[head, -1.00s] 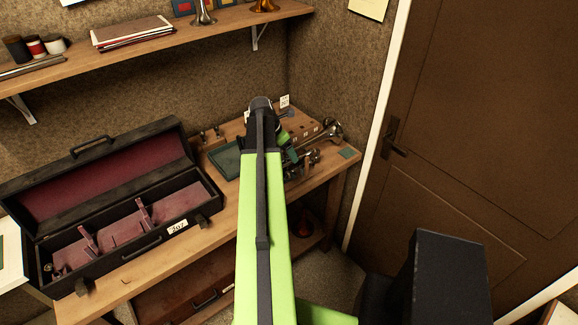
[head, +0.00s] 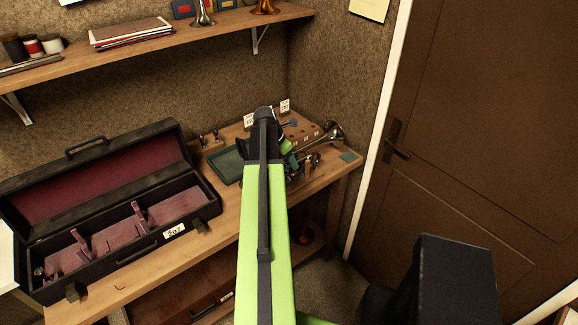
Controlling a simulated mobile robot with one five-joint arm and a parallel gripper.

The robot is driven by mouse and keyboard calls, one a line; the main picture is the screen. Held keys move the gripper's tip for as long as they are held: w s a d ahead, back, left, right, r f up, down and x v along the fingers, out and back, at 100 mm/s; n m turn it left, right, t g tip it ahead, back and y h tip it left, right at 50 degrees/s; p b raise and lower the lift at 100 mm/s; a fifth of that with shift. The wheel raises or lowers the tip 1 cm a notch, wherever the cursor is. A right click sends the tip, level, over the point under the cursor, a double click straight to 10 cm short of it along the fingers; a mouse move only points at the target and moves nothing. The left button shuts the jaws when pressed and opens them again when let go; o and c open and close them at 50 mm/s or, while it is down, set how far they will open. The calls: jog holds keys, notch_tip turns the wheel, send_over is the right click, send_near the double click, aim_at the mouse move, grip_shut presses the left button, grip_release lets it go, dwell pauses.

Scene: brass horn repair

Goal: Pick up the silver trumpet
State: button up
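A silver trumpet (head: 331,134) lies at the right end of the wooden workbench, its flared bell toward the back right. My green arm covers much of its left part. My gripper (head: 290,150) is around the far end of the arm, mostly hidden behind it, close to the trumpet's left part. Its fingers cannot be made out, nor whether it touches the trumpet.
An open black case (head: 150,243) with a dark red lining and a tag fills the bench's left part. A green tray (head: 226,166) lies left of my arm. A wooden block with holes (head: 303,131) stands behind the trumpet. A shelf (head: 150,52) runs above; a brown door (head: 470,130) is right.

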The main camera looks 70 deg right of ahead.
grip_shut()
